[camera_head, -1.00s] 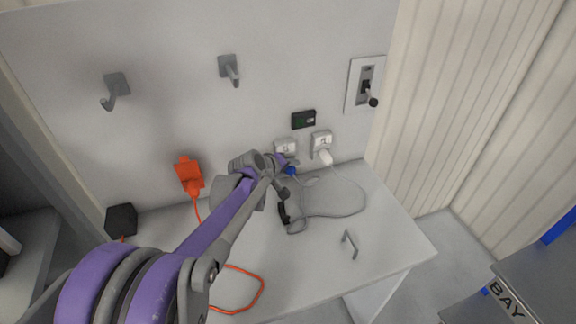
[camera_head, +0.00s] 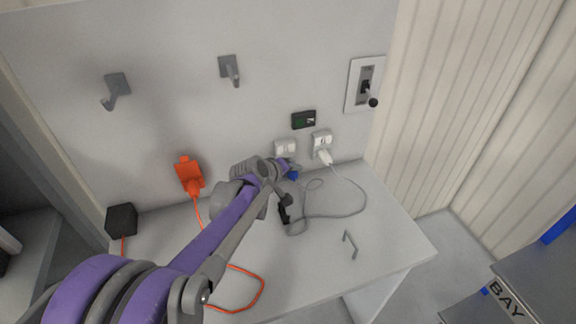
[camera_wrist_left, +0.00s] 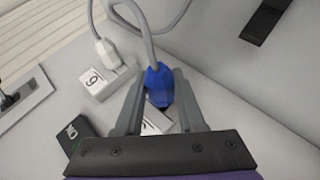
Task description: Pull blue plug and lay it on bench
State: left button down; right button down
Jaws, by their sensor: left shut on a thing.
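The blue plug (camera_wrist_left: 158,84) is between the fingers of my left gripper (camera_wrist_left: 160,95), which is shut on it; a grey cable runs from its end. In the head view the plug (camera_head: 294,175) shows as a small blue patch beside my left gripper (camera_head: 284,168), just below the left white outlet (camera_head: 285,147). In the wrist view that outlet (camera_wrist_left: 156,122) is partly hidden behind the fingers and plug; the plug looks apart from it. The bench (camera_head: 385,235) is pale grey, with grey cable lying on it. My right gripper is not in view.
A white plug (camera_head: 325,157) sits in the right outlet (camera_head: 322,139). An orange plug (camera_head: 191,178) is on the wall at left, its cord trailing over the bench. A small grey handle (camera_head: 350,244) stands on the bench's right part. A black box (camera_head: 121,219) is at left.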

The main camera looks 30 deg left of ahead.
pick_arm(q)
jog(key=shift+s+d, duration=0.85)
jog(key=shift+d, duration=0.15)
dwell(0.7)
jog(key=shift+f, duration=0.1)
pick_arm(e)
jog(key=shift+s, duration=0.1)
